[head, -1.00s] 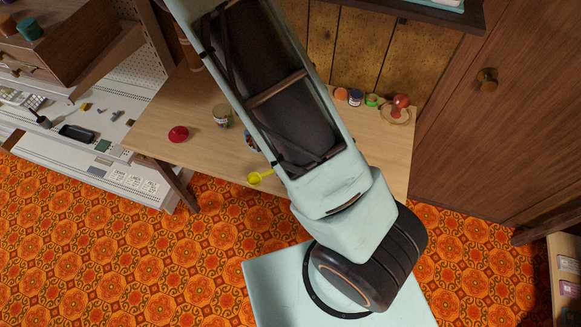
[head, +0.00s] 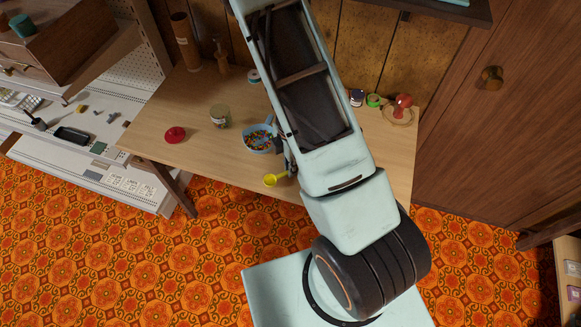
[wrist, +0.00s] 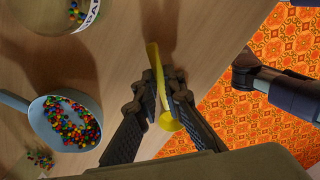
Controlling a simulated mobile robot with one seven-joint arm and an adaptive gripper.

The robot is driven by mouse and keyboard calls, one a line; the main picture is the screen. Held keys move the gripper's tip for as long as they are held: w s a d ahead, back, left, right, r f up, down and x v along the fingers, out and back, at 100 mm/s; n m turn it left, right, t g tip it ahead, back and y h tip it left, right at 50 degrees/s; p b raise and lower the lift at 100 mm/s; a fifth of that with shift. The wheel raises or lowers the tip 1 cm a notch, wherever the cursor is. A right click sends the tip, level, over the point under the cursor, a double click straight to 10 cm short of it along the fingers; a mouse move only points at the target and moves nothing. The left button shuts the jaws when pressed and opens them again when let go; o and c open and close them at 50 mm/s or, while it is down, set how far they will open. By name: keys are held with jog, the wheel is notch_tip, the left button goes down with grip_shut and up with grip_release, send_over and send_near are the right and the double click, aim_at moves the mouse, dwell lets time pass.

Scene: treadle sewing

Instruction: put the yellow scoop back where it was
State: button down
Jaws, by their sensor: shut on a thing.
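The yellow scoop (wrist: 153,60) is between the two fingers of my gripper (wrist: 161,82) in the wrist view. The fingers are shut on its handle, and its round bowl points back toward my palm. In the head view the scoop (head: 271,180) shows at the table's front edge, just left of my arm, which hides most of the gripper. I cannot tell whether the scoop touches the table. A blue pan of coloured beads (head: 248,146) is just behind it; it also shows at the left in the wrist view (wrist: 38,118).
The wooden table (head: 205,155) also bears a labelled jar (head: 220,117), a red lid (head: 175,135), small pots (head: 373,100) and a red object on a round stand (head: 402,106). A wooden cylinder (head: 184,42) stands at the back left.

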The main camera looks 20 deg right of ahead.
jog(key=shift+f, duration=0.15)
jog(key=c, duration=2)
grip_release()
jog(key=shift+c, duration=0.2)
notch_tip(320, 180, up, 12)
jog(key=p, duration=0.4)
jog(key=shift+r, duration=0.2)
